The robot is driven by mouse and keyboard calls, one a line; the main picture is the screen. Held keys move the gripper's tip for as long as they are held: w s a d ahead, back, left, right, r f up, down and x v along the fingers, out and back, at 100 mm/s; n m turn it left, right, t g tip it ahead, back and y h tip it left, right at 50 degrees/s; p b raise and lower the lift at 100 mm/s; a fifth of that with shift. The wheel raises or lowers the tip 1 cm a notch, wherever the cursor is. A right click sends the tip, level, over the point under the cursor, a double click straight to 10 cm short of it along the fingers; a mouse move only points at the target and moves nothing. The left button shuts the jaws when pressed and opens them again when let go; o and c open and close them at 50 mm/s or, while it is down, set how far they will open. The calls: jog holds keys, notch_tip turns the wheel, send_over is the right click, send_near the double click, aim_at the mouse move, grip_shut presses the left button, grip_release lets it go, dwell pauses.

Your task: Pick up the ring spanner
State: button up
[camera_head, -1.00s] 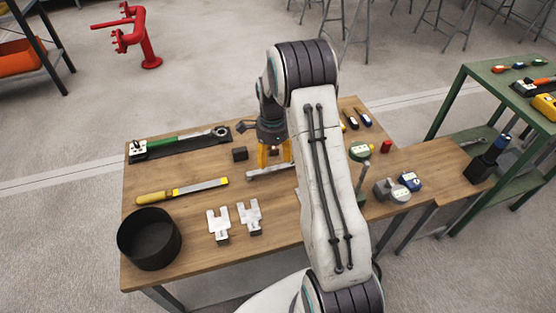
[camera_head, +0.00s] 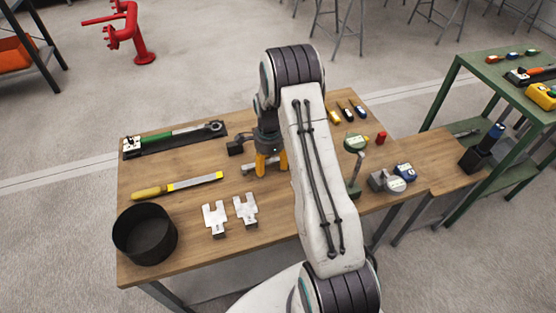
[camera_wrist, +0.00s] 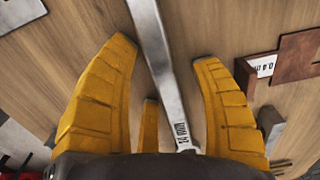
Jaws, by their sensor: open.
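The ring spanner (camera_wrist: 160,50) is a silver bar with a size marking near its lower visible end. In the wrist view it runs between the yellow fingers of my gripper (camera_wrist: 163,58), with gaps on both sides. Its ends are out of view or hidden there. In the head view my gripper (camera_head: 272,166) points down over the wooden table, fingers apart around the spanner. Only a short piece of the spanner (camera_head: 247,170) shows there, left of the fingers; my arm and fingers hide the rest.
A dark block (camera_head: 236,147) stands close left of my gripper. A yellow-handled file (camera_head: 180,187), two pale notched metal pieces (camera_head: 215,218) and a black round bin (camera_head: 145,234) are left and front. A torque wrench (camera_head: 175,138) lies behind. Gauges (camera_head: 395,180) stand right of my arm.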

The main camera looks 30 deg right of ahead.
jog(key=shift+c, duration=0.3)
grip_shut()
jog(key=shift+r, duration=0.15)
dwell(0.3)
